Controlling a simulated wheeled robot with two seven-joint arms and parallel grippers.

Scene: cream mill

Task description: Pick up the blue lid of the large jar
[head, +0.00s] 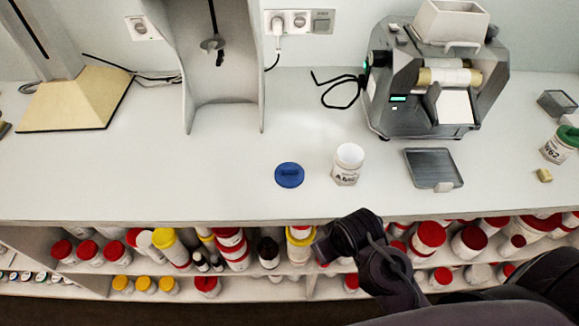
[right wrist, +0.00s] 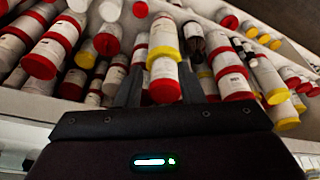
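The blue lid (head: 289,175) lies flat on the white counter, left of an open white jar (head: 347,168) with a printed label. The lid and the jar stand apart. My right gripper (head: 318,252) is in front of the counter's front edge, below and nearer than the lid, at the height of the shelves. In the right wrist view its two dark fingers (right wrist: 160,92) stand apart with nothing held between them; shelf bottles show behind. My left gripper is not in view.
A grey mill machine (head: 425,85), a dark tray (head: 434,168) and a green-lidded jar (head: 562,145) stand to the right. A tall grey stand (head: 222,95) is behind the lid. Shelves under the counter (head: 150,190) hold many bottles. The counter left of the lid is clear.

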